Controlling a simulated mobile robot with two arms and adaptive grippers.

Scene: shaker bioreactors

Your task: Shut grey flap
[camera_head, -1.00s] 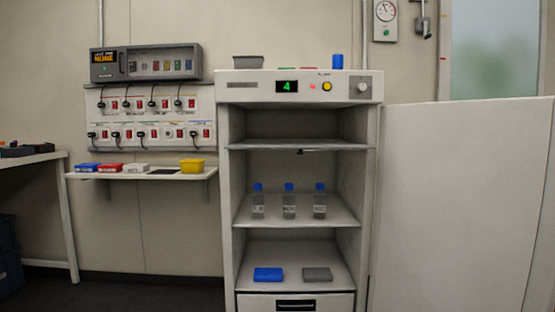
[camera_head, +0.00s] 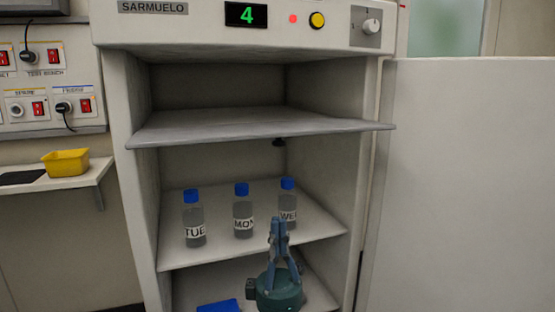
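The grey flap (camera_head: 250,126) is a thin panel in the upper part of the open cabinet. It lies level, and its front edge juts out past the cabinet's front, so the compartment above it stands open. A small dark piece (camera_head: 279,142) shows just under the flap. My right gripper (camera_head: 278,222) is at the lower middle, below the flap and apart from it, in front of the bottle shelf. Its fingers point up and are together, with nothing seen between them. My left gripper is not in view.
Three blue-capped bottles stand on the middle shelf (camera_head: 178,254): TUE (camera_head: 194,222), MON (camera_head: 243,215) and one partly hidden label (camera_head: 288,203). A blue box (camera_head: 219,306) lies below. The large cabinet door (camera_head: 470,180) stands open at right. A yellow bin (camera_head: 66,162) is at left.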

